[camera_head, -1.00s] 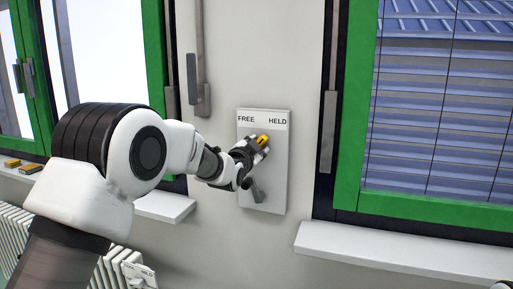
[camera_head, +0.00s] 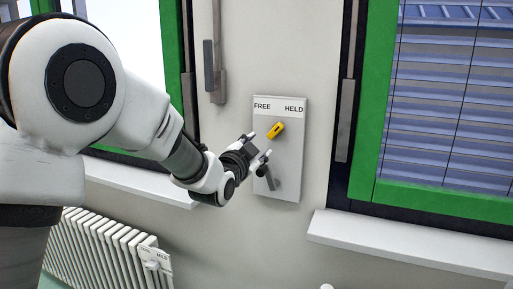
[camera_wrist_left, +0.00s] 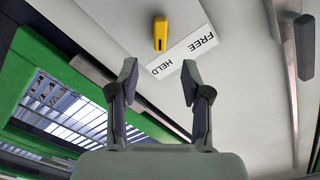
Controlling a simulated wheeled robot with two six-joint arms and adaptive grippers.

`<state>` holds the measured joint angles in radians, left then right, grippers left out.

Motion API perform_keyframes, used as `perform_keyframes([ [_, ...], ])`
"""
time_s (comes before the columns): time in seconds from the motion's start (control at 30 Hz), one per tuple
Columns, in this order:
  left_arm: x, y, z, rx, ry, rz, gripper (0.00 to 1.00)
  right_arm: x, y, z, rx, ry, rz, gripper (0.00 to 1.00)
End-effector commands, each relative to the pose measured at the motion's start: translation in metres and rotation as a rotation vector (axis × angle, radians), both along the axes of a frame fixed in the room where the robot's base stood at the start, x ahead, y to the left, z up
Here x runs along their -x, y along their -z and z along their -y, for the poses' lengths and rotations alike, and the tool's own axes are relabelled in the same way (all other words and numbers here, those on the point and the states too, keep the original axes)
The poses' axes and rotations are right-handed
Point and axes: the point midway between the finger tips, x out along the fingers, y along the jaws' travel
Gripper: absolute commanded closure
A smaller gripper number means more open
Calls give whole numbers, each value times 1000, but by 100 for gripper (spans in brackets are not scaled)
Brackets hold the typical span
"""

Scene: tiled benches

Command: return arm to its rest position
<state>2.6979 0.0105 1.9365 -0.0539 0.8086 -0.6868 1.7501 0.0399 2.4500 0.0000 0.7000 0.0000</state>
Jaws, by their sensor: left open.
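My left arm comes in from the left in the head view. Its gripper (camera_head: 258,150) is open and empty, just in front of and to the left of the wall panel (camera_head: 290,180) marked FREE and HELD. A yellow knob (camera_head: 276,130) sits on the panel below the lettering, clear of the fingers and tilted toward HELD. In the left wrist view the open fingers (camera_wrist_left: 158,85) show with the yellow knob (camera_wrist_left: 160,33) beyond them and nothing between them. My right gripper is not in view.
Green-framed windows (camera_head: 370,130) flank the wall. White sills (camera_head: 400,249) jut out below them. A radiator (camera_head: 105,250) stands at lower left.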

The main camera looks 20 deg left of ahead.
Motion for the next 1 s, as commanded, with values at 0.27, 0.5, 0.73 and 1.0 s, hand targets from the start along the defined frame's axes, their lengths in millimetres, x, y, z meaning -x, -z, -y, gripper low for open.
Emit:
perform_keyframes([
  [0.27,0,0,0,0,0,0,52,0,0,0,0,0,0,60],
  [0.5,-5,33,0,0,0,-52,52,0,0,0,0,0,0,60],
  [0.73,7,215,-3,7,-5,-355,52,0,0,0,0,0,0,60],
  [1.0,129,430,-6,82,-50,-821,52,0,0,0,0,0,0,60],
])
